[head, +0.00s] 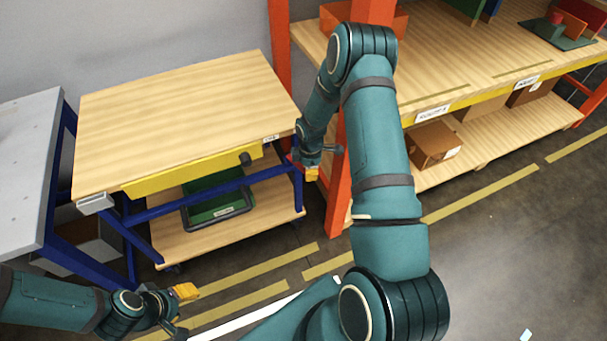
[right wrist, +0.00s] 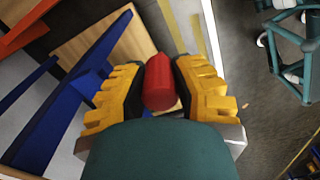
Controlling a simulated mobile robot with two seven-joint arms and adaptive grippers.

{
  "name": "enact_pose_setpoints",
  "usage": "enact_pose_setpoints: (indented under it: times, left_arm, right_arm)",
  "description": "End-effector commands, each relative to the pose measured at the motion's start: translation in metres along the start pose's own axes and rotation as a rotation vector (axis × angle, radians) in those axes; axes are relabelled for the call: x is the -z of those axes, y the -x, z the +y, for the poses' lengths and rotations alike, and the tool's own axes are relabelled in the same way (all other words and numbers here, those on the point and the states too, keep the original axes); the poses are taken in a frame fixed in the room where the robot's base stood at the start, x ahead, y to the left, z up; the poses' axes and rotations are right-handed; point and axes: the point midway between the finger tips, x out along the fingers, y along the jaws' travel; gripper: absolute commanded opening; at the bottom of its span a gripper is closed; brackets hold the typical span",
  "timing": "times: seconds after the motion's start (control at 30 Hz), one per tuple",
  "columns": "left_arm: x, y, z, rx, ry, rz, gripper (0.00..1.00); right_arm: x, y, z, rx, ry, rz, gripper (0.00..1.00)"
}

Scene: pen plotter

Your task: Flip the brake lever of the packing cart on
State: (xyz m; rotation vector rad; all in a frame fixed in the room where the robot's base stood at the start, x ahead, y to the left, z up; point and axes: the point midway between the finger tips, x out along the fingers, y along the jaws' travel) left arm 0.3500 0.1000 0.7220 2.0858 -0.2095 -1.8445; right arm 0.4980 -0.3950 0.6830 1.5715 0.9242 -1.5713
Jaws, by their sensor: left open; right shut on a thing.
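The packing cart (head: 190,120) has a wooden top, a yellow front rail and a blue frame. It stands left of centre in the head view. My right gripper (head: 311,172) is at the cart's right end, below the top. In the right wrist view its yellow fingers are shut on a red cylindrical grip (right wrist: 158,84), which appears to be the brake lever's handle. The rest of the lever is hidden there, and the head view does not show the grip. My left gripper (head: 182,308) is open and empty at the lower left, in front of the cart.
A green bin (head: 218,205) sits on the cart's lower shelf. A grey table (head: 25,150) stands left of the cart. A wooden rack with orange posts (head: 338,195) and cardboard boxes (head: 433,145) is close on the right. The floor with yellow stripes is open in front.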

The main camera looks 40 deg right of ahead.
Motion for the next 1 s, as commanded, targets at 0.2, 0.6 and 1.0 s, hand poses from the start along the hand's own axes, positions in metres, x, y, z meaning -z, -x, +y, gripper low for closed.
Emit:
enact_pose_setpoints:
  times: [0.2,0.6,1.0]
  left_arm:
    - [0.000,-0.003,-0.001,0.000,0.000,0.002,0.47]
    - [0.001,-0.004,-0.001,0.000,0.000,0.002,0.47]
    - [0.001,-0.004,-0.001,0.000,0.000,0.002,0.47]
  right_arm:
    - [-0.010,-0.001,0.007,0.000,0.112,0.000,0.00]
    - [-0.014,-0.001,0.011,0.001,0.187,0.001,0.00]
    - [-0.015,-0.001,0.012,0.000,0.187,0.000,0.56]
